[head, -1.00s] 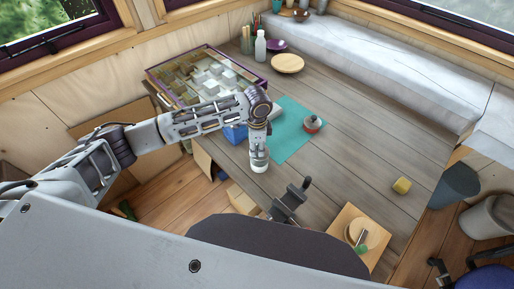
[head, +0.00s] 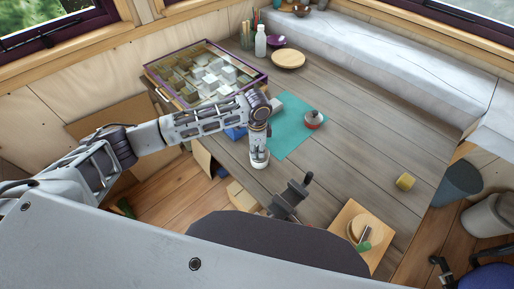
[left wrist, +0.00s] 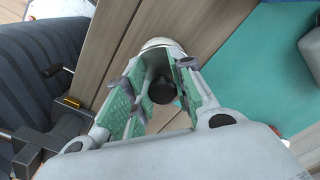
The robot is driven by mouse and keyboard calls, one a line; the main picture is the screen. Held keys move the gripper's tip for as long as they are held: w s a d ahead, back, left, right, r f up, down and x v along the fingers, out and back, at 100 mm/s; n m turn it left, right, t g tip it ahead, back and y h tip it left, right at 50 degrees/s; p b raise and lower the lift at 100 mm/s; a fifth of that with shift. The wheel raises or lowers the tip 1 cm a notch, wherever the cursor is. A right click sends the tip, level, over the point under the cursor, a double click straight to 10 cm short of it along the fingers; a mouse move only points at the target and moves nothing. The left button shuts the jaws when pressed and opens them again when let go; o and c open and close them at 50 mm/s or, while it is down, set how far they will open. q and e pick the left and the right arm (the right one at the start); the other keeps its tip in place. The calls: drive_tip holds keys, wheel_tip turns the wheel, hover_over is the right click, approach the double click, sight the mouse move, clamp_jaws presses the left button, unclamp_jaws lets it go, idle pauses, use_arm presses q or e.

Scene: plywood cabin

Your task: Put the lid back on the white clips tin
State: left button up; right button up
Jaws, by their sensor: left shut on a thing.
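My left gripper (head: 259,152) points down over the near part of the table, left of the vise. It is shut on a white round thing with a black knob, which I take to be the lid (head: 259,164). In the left wrist view the black knob (left wrist: 162,90) sits between the green-padded fingers (left wrist: 158,78), and a white rim (left wrist: 163,43) shows past the fingertips. I cannot tell whether the white tin stands under it. A red and white pot with a dark top (head: 313,119) stands on the teal mat. My right gripper is not in view.
The teal mat (head: 287,135) lies right of my gripper. A dark vise (head: 290,198) is at the table's near edge. A compartment box (head: 205,75), a wooden plate (head: 288,60) and a white bottle (head: 261,42) stand farther back. The table's right middle is mostly clear.

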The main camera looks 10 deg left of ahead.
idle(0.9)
use_arm(q)
drive_tip(key=shift+p, duration=0.65)
idle(0.4)
drive_tip(key=shift+p, duration=0.5)
idle(0.6)
drive_tip(key=shift+f+p, duration=0.1)
drive_tip(key=shift+p, duration=0.5)
idle(1.3)
drive_tip(key=shift+p, duration=0.55)
idle(0.8)
idle(0.4)
drive_tip(key=o, duration=0.9)
drive_tip(key=shift+o, duration=0.2)
